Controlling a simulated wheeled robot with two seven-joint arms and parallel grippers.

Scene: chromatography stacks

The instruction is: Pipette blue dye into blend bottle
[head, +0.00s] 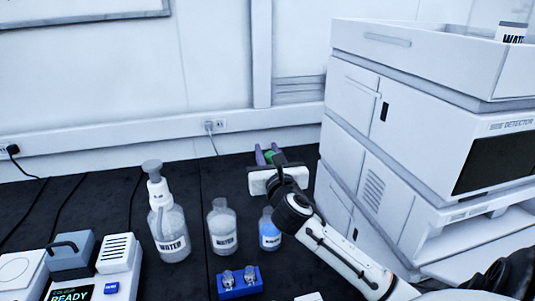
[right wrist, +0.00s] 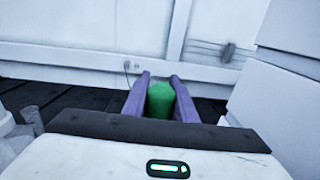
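My right gripper (head: 267,153) reaches over the table behind the bottles, its purple fingers pointing toward the wall. In the right wrist view the fingers (right wrist: 160,86) close on both sides of a green thing (right wrist: 160,103), which may be the pipette's bulb; the rest of it is hidden. A small bottle with blue liquid (head: 269,234) stands upright just below my right gripper in the picture. A clear bottle labelled WATER (head: 222,230) stands left of it. I cannot tell which one is the blend bottle. My left gripper is not in view.
A pump-top WATER bottle (head: 168,228) stands further left. A blue rack (head: 237,288) with two small vials is in front. A device reading READY (head: 75,292) is at the lower left. A tall white instrument stack (head: 415,100) blocks the right side.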

